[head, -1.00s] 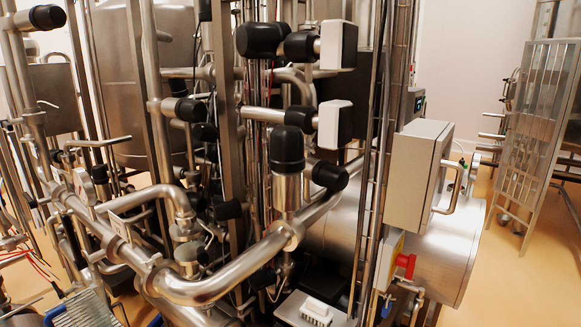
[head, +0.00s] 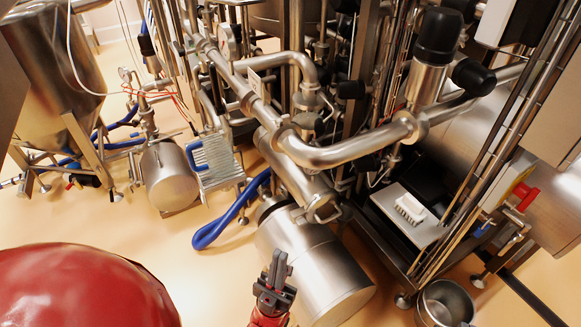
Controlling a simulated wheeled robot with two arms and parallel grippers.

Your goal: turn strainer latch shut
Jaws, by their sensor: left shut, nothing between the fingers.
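My left gripper (head: 280,266), dark with a red wrist, is at the bottom centre of the head view. Its fingers are together and it is empty. It shows in front of a large steel cylinder (head: 315,265) on the floor. Above it, a sloping steel tube (head: 290,172) hangs under the thick bent pipe. A small clamp-like metal fitting (head: 326,212) is at the tube's lower end; it may be the strainer latch, but I cannot tell for sure or read its position. The gripper looks apart from this fitting. My right gripper is not in view.
The bent pipe (head: 350,155) crosses above. A blue hose (head: 225,218) lies left of the cylinder. A white brush (head: 410,208) rests on a grey plate at right, above a steel pot (head: 445,303). A hopper (head: 50,80) stands at far left.

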